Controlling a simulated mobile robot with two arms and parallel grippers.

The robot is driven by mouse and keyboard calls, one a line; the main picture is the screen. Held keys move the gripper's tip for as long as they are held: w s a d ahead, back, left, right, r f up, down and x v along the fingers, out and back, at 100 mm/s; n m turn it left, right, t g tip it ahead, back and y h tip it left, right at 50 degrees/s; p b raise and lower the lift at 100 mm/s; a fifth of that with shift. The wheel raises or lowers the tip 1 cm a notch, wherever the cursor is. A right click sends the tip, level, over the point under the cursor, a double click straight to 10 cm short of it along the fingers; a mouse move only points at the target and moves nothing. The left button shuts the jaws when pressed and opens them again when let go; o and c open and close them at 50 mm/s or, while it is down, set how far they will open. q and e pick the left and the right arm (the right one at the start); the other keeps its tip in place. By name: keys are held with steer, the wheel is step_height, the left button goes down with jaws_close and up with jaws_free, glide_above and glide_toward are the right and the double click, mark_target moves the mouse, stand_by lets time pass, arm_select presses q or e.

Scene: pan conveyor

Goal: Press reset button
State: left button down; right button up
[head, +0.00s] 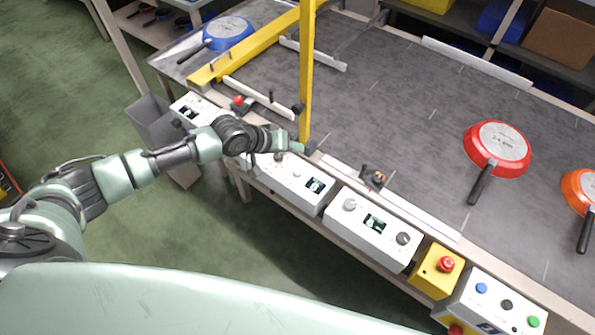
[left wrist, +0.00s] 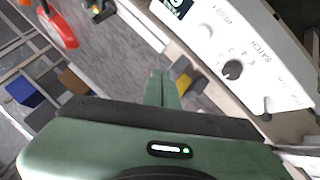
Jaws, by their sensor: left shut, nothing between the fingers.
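A white button box (head: 505,300) at the lower right of the head view carries a blue button (head: 481,288), a black one (head: 506,305) and a green one (head: 533,321). I cannot read which is the reset button. My left gripper (head: 299,147) is shut and empty, over the conveyor's near edge by the yellow post, well to the left of that box. In the left wrist view its closed fingers (left wrist: 163,88) point beside a white control box (left wrist: 235,50) with a black knob (left wrist: 233,70). My right gripper is not in view.
A yellow box with a red mushroom button (head: 445,264) stands left of the button box. White control boxes (head: 372,228) line the near edge. A yellow post (head: 306,75) rises beside my left gripper. Red (head: 498,148), orange (head: 582,190) and blue (head: 228,33) pans lie on the conveyor.

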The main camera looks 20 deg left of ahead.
arm_select(q)
steer(key=b, duration=0.7)
glide_above(295, 173)
step_height(295, 173, down, 7)
steer(key=shift+r, duration=0.15)
steer(key=shift+f, duration=0.85)
steer(key=shift+f, duration=0.15)
stand_by(0.6)
steer(key=shift+f, duration=0.3)
steer(key=shift+f+b, duration=0.55)
stand_by(0.8)
steer(key=shift+r, duration=0.15)
steer(key=shift+r+p, duration=0.8)
steer(key=shift+p, duration=0.2)
